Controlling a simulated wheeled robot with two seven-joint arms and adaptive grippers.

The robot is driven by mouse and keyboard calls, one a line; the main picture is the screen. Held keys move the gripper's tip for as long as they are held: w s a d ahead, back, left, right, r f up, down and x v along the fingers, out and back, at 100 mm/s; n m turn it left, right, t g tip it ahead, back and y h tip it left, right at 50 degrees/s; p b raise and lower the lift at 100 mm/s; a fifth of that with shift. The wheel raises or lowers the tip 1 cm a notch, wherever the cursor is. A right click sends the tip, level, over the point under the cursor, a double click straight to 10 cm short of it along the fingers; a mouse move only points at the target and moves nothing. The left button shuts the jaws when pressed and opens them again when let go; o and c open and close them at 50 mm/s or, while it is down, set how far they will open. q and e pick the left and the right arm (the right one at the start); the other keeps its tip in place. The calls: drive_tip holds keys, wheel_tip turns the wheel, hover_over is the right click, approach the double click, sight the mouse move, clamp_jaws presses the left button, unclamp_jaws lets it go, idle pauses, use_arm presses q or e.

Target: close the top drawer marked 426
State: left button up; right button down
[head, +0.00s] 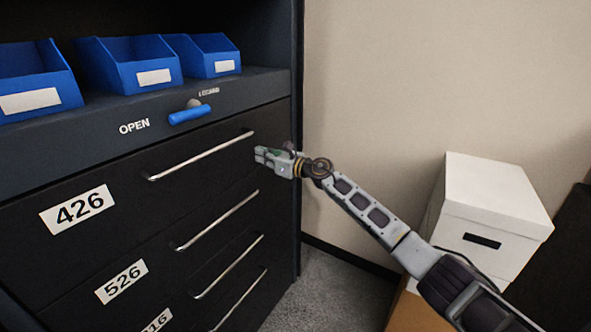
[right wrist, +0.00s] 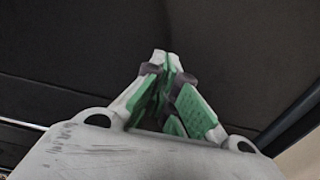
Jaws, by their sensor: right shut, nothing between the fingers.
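The top drawer (head: 140,205) is a black front with a white label reading 426 and a long silver bar handle (head: 203,157). Its face looks about flush with the drawers below; I cannot tell whether a small gap is left. My right gripper (head: 259,155) is shut and empty, at the right end of this front, just right of and below the handle's end. In the right wrist view the closed green-padded fingertips (right wrist: 168,60) point at a dark surface; contact cannot be told. My left gripper is out of view.
A blue lock lever (head: 190,115) sits above the drawer between the words OPEN and LOCKED. Blue bins (head: 128,66) stand on the cabinet top. Lower drawers, one marked 526 (head: 122,281), have similar handles. A white box (head: 490,215) stands at right by the wall.

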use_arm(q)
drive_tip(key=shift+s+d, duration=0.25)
use_arm(e)
drive_tip(key=v, duration=1.1)
idle(0.3)
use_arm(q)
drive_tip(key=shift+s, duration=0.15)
use_arm(e)
drive_tip(key=shift+d+f, duration=0.2)
